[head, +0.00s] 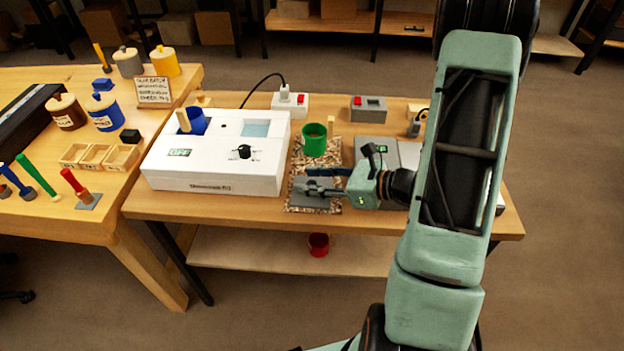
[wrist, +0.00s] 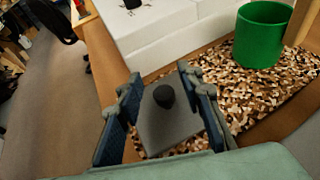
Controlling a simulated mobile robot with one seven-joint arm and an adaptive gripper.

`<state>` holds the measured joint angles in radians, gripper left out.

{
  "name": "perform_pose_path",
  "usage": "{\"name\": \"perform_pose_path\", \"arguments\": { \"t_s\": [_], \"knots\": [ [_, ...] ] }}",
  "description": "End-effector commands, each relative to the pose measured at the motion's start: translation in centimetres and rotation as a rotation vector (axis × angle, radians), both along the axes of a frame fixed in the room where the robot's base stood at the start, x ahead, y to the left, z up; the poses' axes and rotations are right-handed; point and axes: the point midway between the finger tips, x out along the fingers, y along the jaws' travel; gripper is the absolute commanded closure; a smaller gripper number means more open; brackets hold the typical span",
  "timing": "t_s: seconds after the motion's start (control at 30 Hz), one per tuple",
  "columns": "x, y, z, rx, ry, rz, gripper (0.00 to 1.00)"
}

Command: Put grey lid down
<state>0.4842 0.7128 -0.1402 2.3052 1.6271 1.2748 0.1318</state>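The grey lid (wrist: 170,130) is a flat square plate with a dark round knob (wrist: 164,96). It appears to lie on the speckled mat (wrist: 232,92), near the mat's front end. In the head view the lid (head: 322,207) is partly hidden by my gripper (head: 318,188). In the wrist view my gripper (wrist: 160,80) has its two blue-padded fingers spread, one on each side of the knob, with clear gaps to it. Whether the fingers touch the plate's edges is hard to tell.
A green cup (head: 315,140) stands on the mat behind the lid. A white box with a dial (head: 215,165) stands left of the mat, and a grey device (head: 408,152) stands to the right. A red cup (head: 318,243) is on the lower shelf. The bench's front strip is clear.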

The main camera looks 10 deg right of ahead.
Motion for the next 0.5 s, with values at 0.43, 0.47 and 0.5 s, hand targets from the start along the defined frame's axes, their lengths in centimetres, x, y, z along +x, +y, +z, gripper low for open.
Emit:
{"name": "perform_pose_path", "arguments": {
  "t_s": [0.43, 0.47, 0.5],
  "knots": [
    [-2.0, -1.8, 0.8, -0.005, 0.030, -0.007, 0.66],
    [-2.4, -2.4, 1.2, -0.005, 0.028, -0.008, 0.66],
    [-2.9, -3.1, 1.6, -0.004, 0.026, -0.007, 0.66]
  ]
}}
